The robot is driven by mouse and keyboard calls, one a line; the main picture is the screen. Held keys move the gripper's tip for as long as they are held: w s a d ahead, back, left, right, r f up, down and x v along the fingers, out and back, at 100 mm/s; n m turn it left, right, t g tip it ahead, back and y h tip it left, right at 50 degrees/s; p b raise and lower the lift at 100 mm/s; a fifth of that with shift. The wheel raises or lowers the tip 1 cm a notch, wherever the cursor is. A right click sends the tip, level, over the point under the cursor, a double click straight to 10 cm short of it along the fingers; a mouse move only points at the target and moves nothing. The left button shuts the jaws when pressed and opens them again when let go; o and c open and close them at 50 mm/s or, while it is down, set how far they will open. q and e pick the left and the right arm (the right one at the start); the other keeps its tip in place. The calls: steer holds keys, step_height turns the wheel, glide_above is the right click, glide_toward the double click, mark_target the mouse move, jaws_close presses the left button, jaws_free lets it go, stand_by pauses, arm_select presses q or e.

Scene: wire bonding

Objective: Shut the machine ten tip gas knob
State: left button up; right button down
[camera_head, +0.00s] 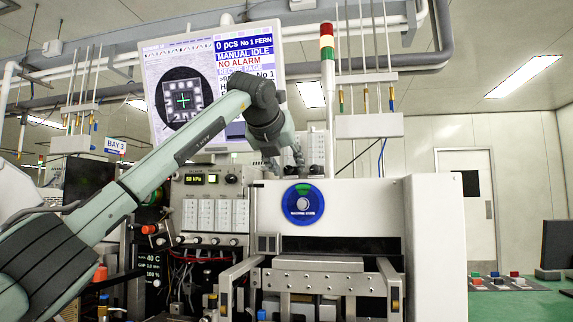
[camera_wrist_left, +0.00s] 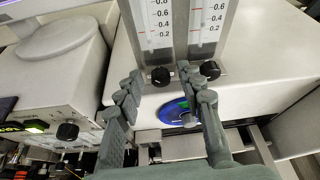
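Two clear flow tubes with red lines and scales stand on the white machine housing (camera_head: 350,195). At their feet in the left wrist view are a left black knob (camera_wrist_left: 160,76) and a right black knob (camera_wrist_left: 210,70). I see no label naming either as the tip gas knob. My left gripper (camera_head: 287,160) reaches down over the machine top. In the left wrist view the left gripper (camera_wrist_left: 159,73) is open, its fingertips on either side of the left knob; contact cannot be told. The right finger lies between the knobs. My right gripper is not in view.
A monitor (camera_head: 215,85) stands behind my left arm, and a signal tower (camera_head: 327,70) rises behind the machine. A panel with a 50 kPa readout (camera_head: 194,180) and another knob stands to the left. A blue disc (camera_head: 303,204) is on the front.

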arm_select(q)
jaws_close()
steer(key=shift+d+r+m+y, duration=0.1)
steer(key=shift+d+m+y, duration=0.1)
steer(key=shift+m+y, duration=0.65)
steer(key=shift+d+m+t+y, duration=0.1)
steer(key=shift+m+t+y, duration=0.35)
steer(key=shift+m, duration=0.7)
steer(key=shift+o, duration=0.7)
jaws_free()
steer(key=v, duration=1.2)
